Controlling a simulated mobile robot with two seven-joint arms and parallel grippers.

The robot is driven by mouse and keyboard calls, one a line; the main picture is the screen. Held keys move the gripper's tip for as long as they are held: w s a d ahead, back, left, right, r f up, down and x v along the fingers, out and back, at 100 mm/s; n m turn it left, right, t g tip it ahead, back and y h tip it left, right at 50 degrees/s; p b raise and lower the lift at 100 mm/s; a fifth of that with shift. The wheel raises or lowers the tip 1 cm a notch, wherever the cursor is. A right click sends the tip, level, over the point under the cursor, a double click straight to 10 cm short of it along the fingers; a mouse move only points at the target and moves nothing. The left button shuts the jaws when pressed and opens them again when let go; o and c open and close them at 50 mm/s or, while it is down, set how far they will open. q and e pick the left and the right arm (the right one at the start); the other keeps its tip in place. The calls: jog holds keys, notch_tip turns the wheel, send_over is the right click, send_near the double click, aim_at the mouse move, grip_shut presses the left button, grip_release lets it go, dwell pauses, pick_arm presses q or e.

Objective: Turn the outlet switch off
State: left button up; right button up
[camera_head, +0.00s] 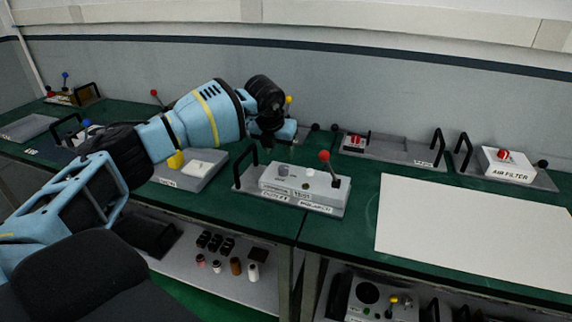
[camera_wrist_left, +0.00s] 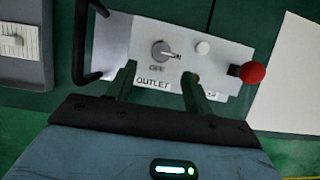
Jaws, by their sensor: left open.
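The outlet switch is a grey rotary knob (camera_wrist_left: 161,52) on a light panel (camera_wrist_left: 218,55) marked OUTLET. Its handle points right in the left wrist view, and the word OFF is printed below it. In the head view the knob (camera_head: 283,170) sits on the panel box (camera_head: 300,188) on the green bench. My left gripper (camera_wrist_left: 160,92) is open and empty. Its two fingers show over the panel's lower edge, on either side of the OUTLET label, apart from the knob. In the head view the left gripper (camera_head: 277,138) is above and behind the panel box. My right gripper is not in view.
A red ball lever (camera_head: 324,156) stands at the panel's right end, and a black handle (camera_head: 245,165) at its left. A white box (camera_head: 197,168) sits to the left. An air filter unit (camera_head: 507,165) and a white sheet (camera_head: 470,232) lie to the right.

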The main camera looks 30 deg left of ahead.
aim_at(283, 167)
pick_arm(q)
jog(key=shift+b+x, duration=0.5)
jog(key=shift+x, duration=3.5)
jog(key=shift+d, duration=0.15)
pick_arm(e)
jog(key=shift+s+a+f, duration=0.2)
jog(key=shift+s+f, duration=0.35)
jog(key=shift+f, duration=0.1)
pick_arm(q)
jog(key=c, duration=1)
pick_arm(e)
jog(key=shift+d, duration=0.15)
